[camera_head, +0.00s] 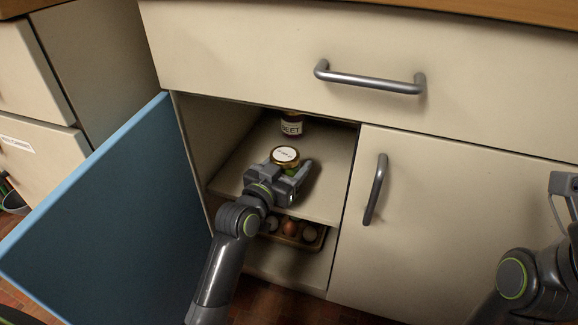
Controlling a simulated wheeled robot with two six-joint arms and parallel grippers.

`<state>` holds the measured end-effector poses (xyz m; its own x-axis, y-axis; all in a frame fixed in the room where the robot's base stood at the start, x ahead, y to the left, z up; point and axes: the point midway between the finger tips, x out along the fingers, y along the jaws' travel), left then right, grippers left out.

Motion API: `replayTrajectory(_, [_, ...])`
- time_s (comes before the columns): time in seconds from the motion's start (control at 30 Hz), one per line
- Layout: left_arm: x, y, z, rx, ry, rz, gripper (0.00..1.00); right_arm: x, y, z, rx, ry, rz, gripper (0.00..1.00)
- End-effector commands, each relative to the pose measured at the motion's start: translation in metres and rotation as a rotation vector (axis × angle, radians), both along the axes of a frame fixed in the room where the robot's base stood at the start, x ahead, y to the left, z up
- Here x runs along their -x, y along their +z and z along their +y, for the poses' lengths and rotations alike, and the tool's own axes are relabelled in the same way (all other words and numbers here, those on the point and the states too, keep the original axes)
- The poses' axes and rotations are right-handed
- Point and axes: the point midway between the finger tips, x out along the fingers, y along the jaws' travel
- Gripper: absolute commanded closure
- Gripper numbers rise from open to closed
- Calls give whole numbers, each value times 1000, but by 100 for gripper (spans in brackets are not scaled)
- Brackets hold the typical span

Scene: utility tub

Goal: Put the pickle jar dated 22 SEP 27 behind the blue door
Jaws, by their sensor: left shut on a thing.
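The blue door (105,205) stands open at the left, and the cupboard compartment behind it is exposed. My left gripper (283,172) is inside this compartment, over the upper shelf (325,190). It is shut on a jar (285,155) with a gold-rimmed lid and a white label on top. The print on that label is too small to read, and the gripper hides most of the jar's body. I cannot tell whether the jar touches the shelf. My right gripper (565,185) is only partly in view at the right edge, in front of the cream door.
Another jar (291,125), labelled "BEET" as far as it shows, stands deeper on the shelf. A tray with several eggs (297,233) sits below. A cream door (440,230) is shut at the right, under a shut drawer (350,45). The shelf's right part is clear.

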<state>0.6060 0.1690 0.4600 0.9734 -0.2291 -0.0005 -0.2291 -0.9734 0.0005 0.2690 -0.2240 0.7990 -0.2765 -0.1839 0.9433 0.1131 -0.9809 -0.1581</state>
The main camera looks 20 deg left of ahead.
Motion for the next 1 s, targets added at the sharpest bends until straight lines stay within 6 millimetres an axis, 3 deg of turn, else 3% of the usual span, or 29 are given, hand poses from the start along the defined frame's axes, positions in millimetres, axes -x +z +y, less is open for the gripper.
replayTrajectory(0.4, [0,-3,0,1,0,-3,74,1,2,1,-2,10,-11,64])
replayTrajectory(0.43, [0,-3,0,0,0,1,34,1,4,1,-1,12,-15,64])
replayTrajectory(0.57, [0,-3,0,0,0,1,17,1,5,1,-2,13,-17,64])
replayTrajectory(1.0, [1,1,0,0,0,0,16,1,5,1,-2,6,-13,64])
